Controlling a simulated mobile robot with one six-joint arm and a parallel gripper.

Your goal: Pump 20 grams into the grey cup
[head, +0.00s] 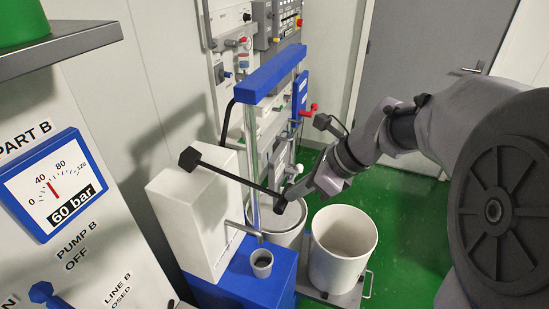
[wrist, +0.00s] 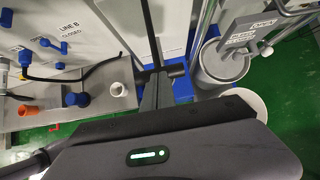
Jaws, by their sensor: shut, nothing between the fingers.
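The small grey cup (head: 262,266) stands upright on the blue base (head: 262,292) under the pump's metal spout (head: 243,230). Its inside looks dark; I cannot tell how full it is. A long black lever (head: 232,177) slopes across the white pump body (head: 190,228), with a black block at its upper left end and a black knob at its lower right end. My gripper (head: 290,198) is shut and empty beside that knob; I cannot tell whether it touches. In the wrist view my gripper (wrist: 157,82) meets the dark bar from below, and the grey cup is not seen there.
A gauge panel (head: 50,185) reading 60 bar is at left.

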